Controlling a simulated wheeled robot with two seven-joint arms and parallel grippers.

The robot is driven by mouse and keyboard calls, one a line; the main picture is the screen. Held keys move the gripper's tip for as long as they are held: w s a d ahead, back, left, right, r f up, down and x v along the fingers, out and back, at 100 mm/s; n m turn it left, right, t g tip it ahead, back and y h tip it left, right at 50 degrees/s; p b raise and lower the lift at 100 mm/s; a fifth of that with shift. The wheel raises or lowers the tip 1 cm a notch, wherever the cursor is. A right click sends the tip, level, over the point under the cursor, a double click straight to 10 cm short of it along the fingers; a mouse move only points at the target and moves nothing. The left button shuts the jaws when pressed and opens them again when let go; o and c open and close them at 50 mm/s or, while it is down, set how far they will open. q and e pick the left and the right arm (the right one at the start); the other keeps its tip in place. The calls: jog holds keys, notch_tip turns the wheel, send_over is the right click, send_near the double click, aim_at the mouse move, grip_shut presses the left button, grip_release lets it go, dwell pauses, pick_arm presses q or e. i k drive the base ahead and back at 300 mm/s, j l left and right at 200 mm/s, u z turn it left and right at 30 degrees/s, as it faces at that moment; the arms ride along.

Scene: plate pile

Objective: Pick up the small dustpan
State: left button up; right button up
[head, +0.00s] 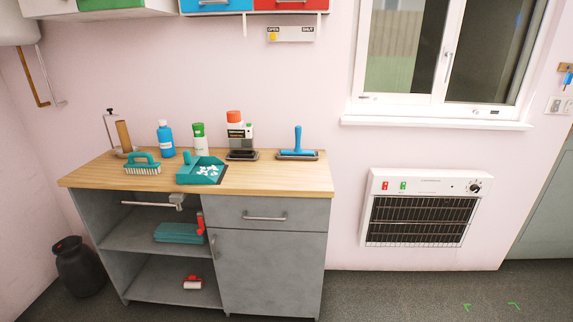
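A small teal dustpan (203,172) lies on the wooden countertop (275,181) near its front edge. White bits (207,171) lie in its pan. Its short handle points to the back left. Neither of my grippers shows in the head view, and nothing is touching the dustpan.
A teal scrubbing brush (142,164) stands left of the dustpan. Behind are a blue bottle (166,141), a green-capped bottle (199,139), an orange-capped bottle (235,130) and a blue-handled tool (297,146). The countertop's right end is clear. A wall heater (420,208) hangs at right.

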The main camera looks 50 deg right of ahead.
aim_at(187, 174)
jog(key=z, duration=1.05)
